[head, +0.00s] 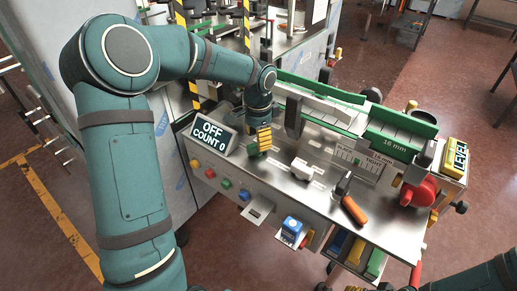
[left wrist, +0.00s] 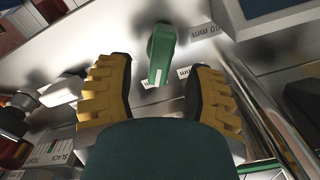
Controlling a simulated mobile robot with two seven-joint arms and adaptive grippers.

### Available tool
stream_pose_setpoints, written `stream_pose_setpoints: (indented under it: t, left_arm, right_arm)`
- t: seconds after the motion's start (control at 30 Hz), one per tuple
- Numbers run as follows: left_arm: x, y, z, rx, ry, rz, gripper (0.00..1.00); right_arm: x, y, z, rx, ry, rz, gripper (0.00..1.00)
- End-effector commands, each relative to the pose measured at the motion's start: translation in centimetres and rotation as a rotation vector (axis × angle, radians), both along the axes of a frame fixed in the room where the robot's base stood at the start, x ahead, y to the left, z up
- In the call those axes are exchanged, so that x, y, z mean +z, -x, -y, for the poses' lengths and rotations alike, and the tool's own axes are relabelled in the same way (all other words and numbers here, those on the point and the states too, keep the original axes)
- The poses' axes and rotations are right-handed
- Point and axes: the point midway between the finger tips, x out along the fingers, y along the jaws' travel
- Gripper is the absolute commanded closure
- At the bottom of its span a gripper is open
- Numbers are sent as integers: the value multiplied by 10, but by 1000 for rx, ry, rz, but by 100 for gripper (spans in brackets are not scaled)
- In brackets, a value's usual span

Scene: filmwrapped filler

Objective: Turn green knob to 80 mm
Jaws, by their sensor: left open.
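The green knob (left wrist: 161,52) shows in the left wrist view as a lever-like handle with a white line near its lower end. It lies between the two yellow-padded fingers of my left gripper (left wrist: 158,95), which is open, with a gap on both sides. White labels lie beside the knob; one, partly cut off (left wrist: 205,31), ends in "0 mm", and I cannot read its first digit surely. In the head view the green knob (head: 252,149) shows on the steel panel next to my left gripper (head: 262,140), partly hidden by it. My right gripper is not in view.
The OFF / COUNT 0 display (head: 211,134) stands just left of the knob. A white block-like knob (head: 301,168) and an orange-handled lever (head: 353,209) are to the right. The green-railed conveyor (head: 320,95) runs behind. A red knob (head: 418,192) is at the far right.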

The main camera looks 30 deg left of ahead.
Motion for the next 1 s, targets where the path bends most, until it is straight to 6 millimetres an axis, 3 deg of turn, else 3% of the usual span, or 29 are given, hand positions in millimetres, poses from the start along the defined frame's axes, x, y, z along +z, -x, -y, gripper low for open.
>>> stream_pose_setpoints:
  t: [0.1, 0.23, 0.63, 0.67, 0.8, 1.0]
  left_arm:
    - [-20, 0, 1, -1, 2, -1, 47]
    - [-31, 0, 1, -1, 1, -1, 47]
    - [-37, 0, 0, 0, 1, -1, 47]
    - [-37, 0, 0, 0, 1, -1, 52]
    - [-37, 0, 0, 0, 1, -1, 100]
    - [-37, 0, 0, 0, 1, -1, 100]
  right_arm:
    - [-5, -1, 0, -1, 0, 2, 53]
    - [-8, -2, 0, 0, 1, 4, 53]
    - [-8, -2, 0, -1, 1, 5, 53]
    - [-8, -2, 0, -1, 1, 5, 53]
    - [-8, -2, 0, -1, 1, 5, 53]
    - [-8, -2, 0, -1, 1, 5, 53]
